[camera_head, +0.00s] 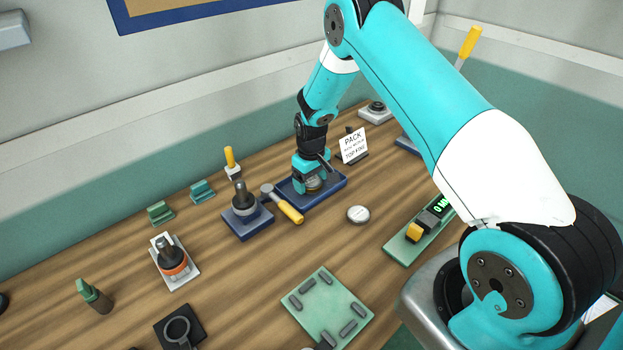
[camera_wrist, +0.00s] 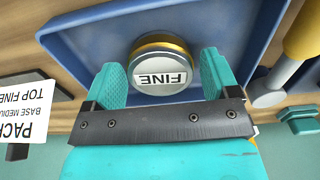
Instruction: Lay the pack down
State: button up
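My gripper (camera_head: 313,184) points down into the blue tray (camera_head: 335,187). A gold rim (camera_wrist: 160,42) shows at the far side of that disc. I cannot tell whether the gold part is a separate piece beneath. The tray also shows in the wrist view (camera_wrist: 85,50). A white sign (camera_head: 353,145) reads PACK, base medium, top fine.
A loose grey disc (camera_head: 358,214) lies right of the tray. A yellow-handled hammer-like tool (camera_head: 287,207) lies against its left side. A dark fixture on a blue base (camera_head: 245,212) stands further left. A green plate with grey blocks (camera_head: 327,308) lies in front. Bare wood surrounds the loose disc.

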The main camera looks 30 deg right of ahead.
jog(key=shift+o, duration=0.5)
jog(key=shift+r, duration=0.3)
notch_tip(320, 180, up, 17)
jog(key=b, duration=0.3)
jog(key=shift+b, duration=0.3)
jog(key=shift+f, duration=0.1)
